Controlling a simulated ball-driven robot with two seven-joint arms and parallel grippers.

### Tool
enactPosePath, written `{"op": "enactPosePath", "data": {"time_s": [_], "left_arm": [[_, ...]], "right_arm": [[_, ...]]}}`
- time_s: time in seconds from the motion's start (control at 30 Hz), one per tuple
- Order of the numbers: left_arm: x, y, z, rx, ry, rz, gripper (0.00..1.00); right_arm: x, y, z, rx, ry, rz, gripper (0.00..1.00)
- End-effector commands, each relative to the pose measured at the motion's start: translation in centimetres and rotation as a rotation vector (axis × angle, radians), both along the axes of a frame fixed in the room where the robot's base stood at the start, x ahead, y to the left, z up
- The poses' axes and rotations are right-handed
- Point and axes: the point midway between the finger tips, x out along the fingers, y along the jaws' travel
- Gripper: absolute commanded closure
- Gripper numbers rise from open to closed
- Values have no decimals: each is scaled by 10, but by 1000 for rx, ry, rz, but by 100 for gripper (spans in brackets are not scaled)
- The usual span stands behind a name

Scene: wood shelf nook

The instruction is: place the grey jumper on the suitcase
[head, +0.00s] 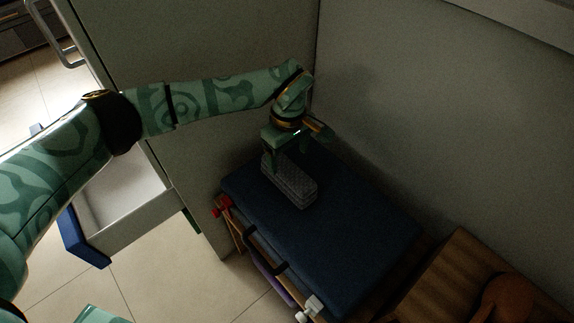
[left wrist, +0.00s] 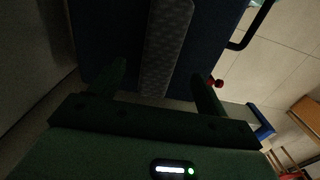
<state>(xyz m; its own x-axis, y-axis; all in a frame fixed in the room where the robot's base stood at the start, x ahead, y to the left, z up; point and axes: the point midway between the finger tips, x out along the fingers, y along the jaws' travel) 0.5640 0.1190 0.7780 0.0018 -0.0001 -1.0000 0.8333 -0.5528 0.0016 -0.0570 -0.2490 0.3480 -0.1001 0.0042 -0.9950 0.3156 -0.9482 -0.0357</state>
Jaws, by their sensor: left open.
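The grey jumper (head: 290,186) is a folded, textured block. It lies on the upper part of the dark blue suitcase (head: 345,240), which lies flat against the wall. My left gripper (head: 287,157) is directly above the jumper, pointing down, with its fingers apart. In the left wrist view the jumper (left wrist: 165,45) runs between the two open fingers, over the blue suitcase (left wrist: 213,45). Whether the fingers touch the jumper is hard to tell. My right gripper is not in view.
Red (head: 222,207) and white objects sit along the suitcase's front side. A wooden surface with a brown round object (head: 508,298) is at the lower right. An open drawer with a blue front (head: 82,240) is at the left. Grey walls stand close behind the suitcase.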

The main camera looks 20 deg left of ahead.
Motion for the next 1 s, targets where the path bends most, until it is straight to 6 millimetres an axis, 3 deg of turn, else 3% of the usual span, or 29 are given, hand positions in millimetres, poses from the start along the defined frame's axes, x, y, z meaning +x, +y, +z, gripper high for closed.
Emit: {"op": "enactPosePath", "data": {"time_s": [0.03,0.23,1.0], "left_arm": [[0,0,16,1,-6,0,24],[0,0,35,0,-1,1,24],[-4,-6,29,-34,23,21,24]], "right_arm": [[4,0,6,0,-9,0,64],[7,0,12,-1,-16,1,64],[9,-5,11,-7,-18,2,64]]}}
